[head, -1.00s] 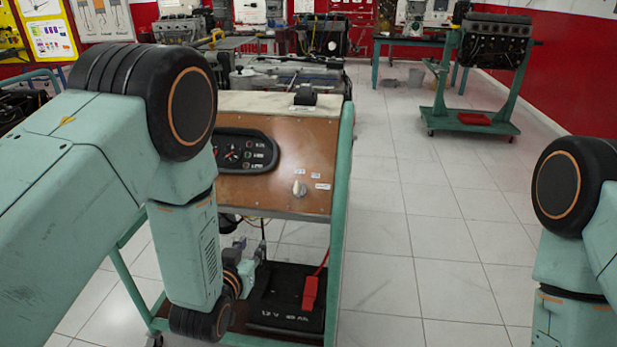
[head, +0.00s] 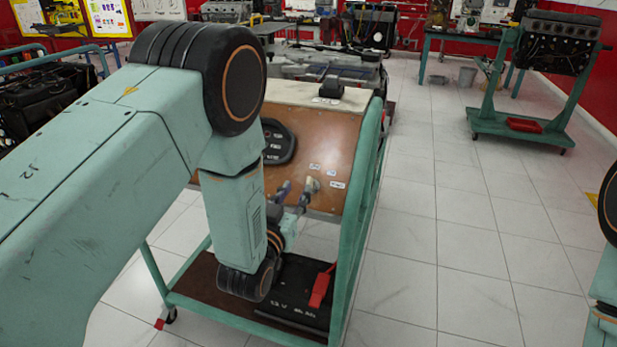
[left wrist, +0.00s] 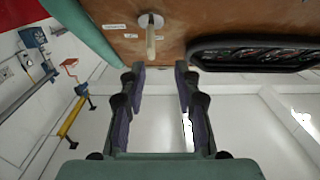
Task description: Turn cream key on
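The cream key (head: 312,184) is on the brown panel (head: 325,140) of the green-framed engine trainer, beside small white labels. In the left wrist view the key (left wrist: 151,38) stands out from a round base on the panel, its long handle toward my fingers. My left gripper (head: 294,190) is just in front of the panel, close to the key. In the left wrist view its dark fingers (left wrist: 160,68) are apart with nothing between them, and the key lies just beyond the tips. My right gripper is out of view.
A gauge cluster (head: 278,142) is left of the key, partly hidden by my left arm. Tiled floor is clear on the right. Another engine stand (head: 520,125) is at the back right.

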